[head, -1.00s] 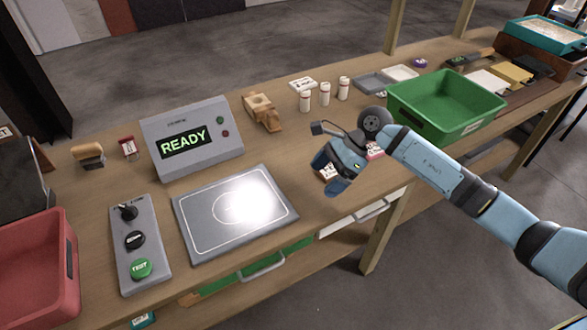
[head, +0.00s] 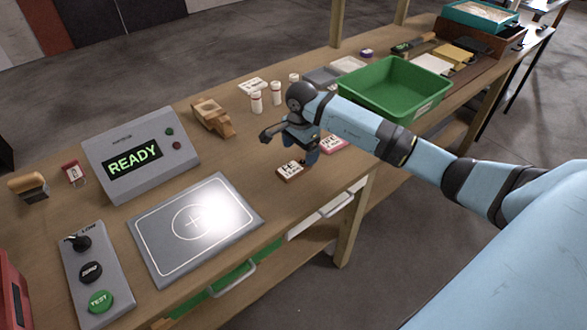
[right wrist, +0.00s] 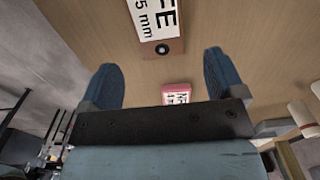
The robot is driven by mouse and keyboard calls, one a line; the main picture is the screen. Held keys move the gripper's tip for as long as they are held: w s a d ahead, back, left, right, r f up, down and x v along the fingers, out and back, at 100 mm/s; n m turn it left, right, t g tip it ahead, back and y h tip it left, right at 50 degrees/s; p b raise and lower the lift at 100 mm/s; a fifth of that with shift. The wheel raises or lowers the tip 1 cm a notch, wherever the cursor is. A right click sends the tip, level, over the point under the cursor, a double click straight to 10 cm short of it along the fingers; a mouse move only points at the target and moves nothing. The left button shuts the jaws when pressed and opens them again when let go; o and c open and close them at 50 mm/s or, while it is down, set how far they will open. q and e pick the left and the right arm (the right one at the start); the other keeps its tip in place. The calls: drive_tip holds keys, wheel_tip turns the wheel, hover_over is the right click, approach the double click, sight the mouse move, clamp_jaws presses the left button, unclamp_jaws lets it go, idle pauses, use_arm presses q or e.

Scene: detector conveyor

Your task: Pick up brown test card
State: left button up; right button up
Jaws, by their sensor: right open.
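The brown test card (head: 289,171) lies flat on the bench, a small block with a white label on top. In the right wrist view the card (right wrist: 155,22) is cut off by the top edge, its label partly reading "FE" and "5 mm". My right gripper (head: 304,150) points down just behind and right of the card. My left gripper is not in view.
A pink labelled card (head: 334,144) lies right of the gripper. The grey plate (head: 160,252) is to the left, with the READY display box (head: 150,150) behind it. White bottles (head: 256,103) and a green bin (head: 395,90) stand behind the arm.

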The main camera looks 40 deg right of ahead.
sight(299, 164)
wheel_tip(299, 164, down, 5)
drive_tip(key=shift+a+f+p, duration=0.1)
drive_tip(key=shift+a+p, duration=0.05)
drive_tip(key=shift+p, duration=0.2)
drive_tip(key=c, duration=1)
drive_tip(key=shift+r, duration=0.2)
drive_tip(key=shift+c, duration=0.2)
